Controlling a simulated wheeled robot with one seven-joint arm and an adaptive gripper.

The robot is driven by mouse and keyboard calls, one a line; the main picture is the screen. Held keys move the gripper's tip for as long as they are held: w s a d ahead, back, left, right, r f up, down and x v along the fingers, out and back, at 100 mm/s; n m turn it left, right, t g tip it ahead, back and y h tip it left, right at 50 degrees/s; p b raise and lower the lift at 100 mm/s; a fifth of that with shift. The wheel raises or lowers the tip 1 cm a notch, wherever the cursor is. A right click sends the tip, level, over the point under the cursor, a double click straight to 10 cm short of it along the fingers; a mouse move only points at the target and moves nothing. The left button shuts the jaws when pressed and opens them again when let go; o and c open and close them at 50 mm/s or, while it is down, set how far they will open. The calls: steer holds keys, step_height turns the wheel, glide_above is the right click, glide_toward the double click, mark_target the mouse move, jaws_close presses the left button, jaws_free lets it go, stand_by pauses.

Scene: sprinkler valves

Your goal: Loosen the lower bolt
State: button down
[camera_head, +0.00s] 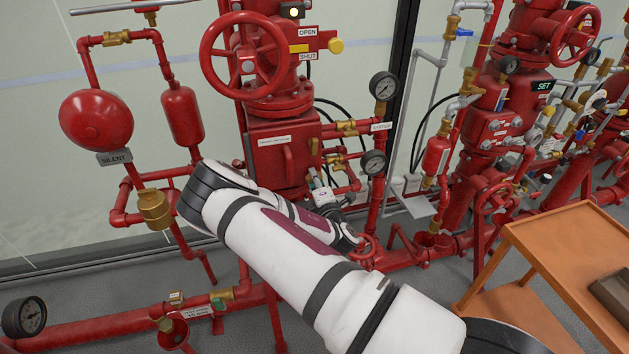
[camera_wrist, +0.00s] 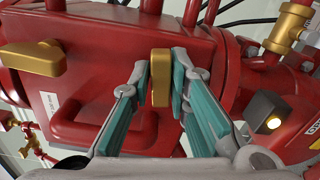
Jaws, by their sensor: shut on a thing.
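The lower bolt (camera_wrist: 160,78) is a brass, bar-shaped head on the red valve box. My gripper (camera_wrist: 160,88) has its teal-padded fingers on both sides of it and is shut on it. The bar stands lengthwise between the pads in the wrist view. The upper bolt (camera_wrist: 40,60) is a similar brass bar, lying crosswise at the left of the wrist view, apart from my fingers. In the head view my gripper (camera_head: 322,194) is small at the box's lower right, and the lower bolt cannot be made out there.
The red valve box (camera_head: 268,168) carries a red handle (camera_wrist: 98,128) beside the bolts. Pressure gauges (camera_head: 373,163) and brass-fitted pipes stand close to its right. A red handwheel (camera_head: 243,58) is above. An orange cart (camera_head: 560,250) is at the right.

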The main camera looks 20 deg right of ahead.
steer(key=shift+f+n, duration=0.1)
steer(key=shift+n, duration=0.6)
steer(key=shift+f+n, duration=0.1)
steer(key=shift+n, duration=1.6)
